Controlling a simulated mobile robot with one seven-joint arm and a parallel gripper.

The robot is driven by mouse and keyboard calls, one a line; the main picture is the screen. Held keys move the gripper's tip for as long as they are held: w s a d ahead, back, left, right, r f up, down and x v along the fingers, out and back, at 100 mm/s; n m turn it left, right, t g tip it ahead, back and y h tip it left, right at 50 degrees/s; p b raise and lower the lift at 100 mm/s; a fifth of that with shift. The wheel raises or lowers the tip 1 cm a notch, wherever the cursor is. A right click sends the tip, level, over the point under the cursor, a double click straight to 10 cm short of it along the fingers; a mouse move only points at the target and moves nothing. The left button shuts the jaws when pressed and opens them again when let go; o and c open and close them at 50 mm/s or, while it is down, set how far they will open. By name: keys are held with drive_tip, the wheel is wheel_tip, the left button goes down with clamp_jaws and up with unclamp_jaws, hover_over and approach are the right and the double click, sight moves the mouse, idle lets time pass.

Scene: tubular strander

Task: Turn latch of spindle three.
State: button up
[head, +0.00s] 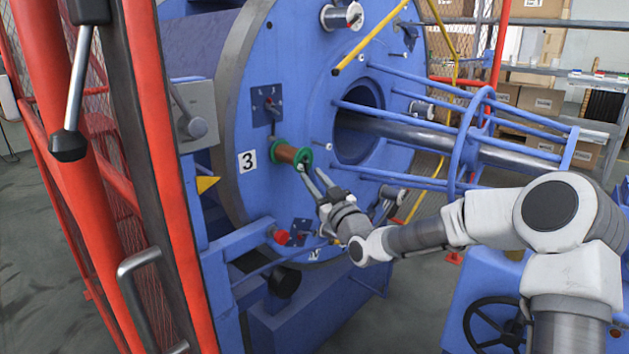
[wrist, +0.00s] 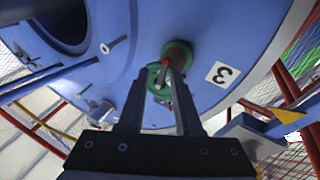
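Spindle three carries a copper-brown reel (head: 285,154) with green flanges, beside the white "3" label (head: 247,161) on the blue disc. The reel also shows in the wrist view (wrist: 178,52). A small grey and red latch (wrist: 163,76) sits at the centre of its front flange; in the head view my fingers partly cover it. My gripper (head: 312,171) is in front of the flange, fingers spread apart. In the wrist view my gripper (wrist: 157,72) has its fingertips on either side of the latch; I cannot tell whether they touch it.
Blue guide rods and a round cage (head: 470,135) stand right of the disc around the central shaft. A yellow-black bar (head: 370,38) crosses above. A red post (head: 160,170) and lever (head: 70,135) stand at left.

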drive_tip(key=shift+o, duration=0.4)
drive_tip(key=p+v, duration=0.2)
drive_tip(key=v, duration=1.5)
drive_tip(key=shift+s, duration=0.25)
